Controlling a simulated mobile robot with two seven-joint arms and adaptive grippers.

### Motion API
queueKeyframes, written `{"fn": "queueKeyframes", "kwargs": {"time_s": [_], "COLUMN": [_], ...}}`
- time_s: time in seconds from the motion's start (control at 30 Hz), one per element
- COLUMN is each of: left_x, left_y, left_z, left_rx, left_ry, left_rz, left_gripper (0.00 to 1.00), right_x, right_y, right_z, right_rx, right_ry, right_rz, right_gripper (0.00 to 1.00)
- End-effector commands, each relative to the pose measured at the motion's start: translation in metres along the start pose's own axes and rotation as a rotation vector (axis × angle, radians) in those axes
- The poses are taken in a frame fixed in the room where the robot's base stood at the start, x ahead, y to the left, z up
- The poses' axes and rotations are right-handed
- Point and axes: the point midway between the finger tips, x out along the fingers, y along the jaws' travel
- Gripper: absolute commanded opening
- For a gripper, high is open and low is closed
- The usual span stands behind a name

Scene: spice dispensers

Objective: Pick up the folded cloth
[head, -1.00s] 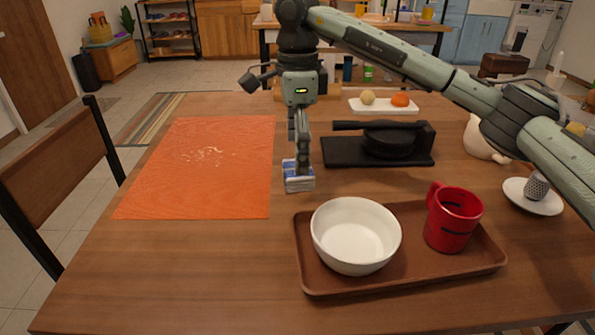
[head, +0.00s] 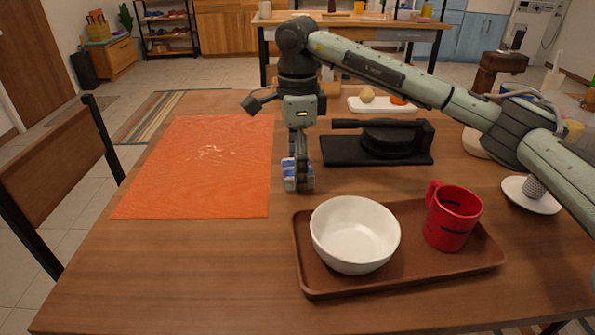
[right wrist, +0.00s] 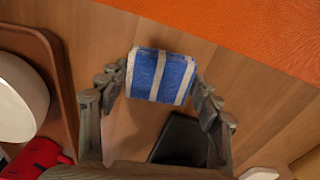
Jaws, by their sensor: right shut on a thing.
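The folded cloth (head: 290,174) is a small blue and white striped bundle on the wooden table, just right of the orange mat. It also shows in the right wrist view (right wrist: 161,76), between the fingertips. My right gripper (head: 299,178) points down over the cloth and is shut on it, with a finger on each side in the right wrist view (right wrist: 163,84). The gripper's fingers hide part of the cloth in the head view. The cloth looks to be at table level. My left gripper is not in view.
The orange mat (head: 200,175) with pale crumbs (head: 210,153) lies to the left. A brown tray (head: 400,280) with a white bowl (head: 355,235) and red mug (head: 452,217) is in front. A black press (head: 385,143) stands close on the right.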

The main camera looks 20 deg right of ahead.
Motion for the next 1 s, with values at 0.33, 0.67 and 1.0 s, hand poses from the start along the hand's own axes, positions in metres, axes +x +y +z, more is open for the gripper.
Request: {"fn": "queueKeyframes", "kwargs": {"time_s": [0.33,0.67,1.0], "left_x": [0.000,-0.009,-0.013], "left_y": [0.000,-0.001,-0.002], "left_z": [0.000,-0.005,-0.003], "left_rx": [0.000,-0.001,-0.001], "left_ry": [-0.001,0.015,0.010], "left_rz": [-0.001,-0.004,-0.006], "left_gripper": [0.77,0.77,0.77], "right_x": [-0.012,-0.062,-0.101], "right_y": [0.000,0.001,0.004], "right_z": [0.000,0.036,0.101], "right_rx": [0.000,-0.005,-0.001], "right_ry": [0.000,-0.002,0.000], "right_rz": [-0.001,-0.003,-0.001], "right_gripper": [0.43,0.43,0.43]}}
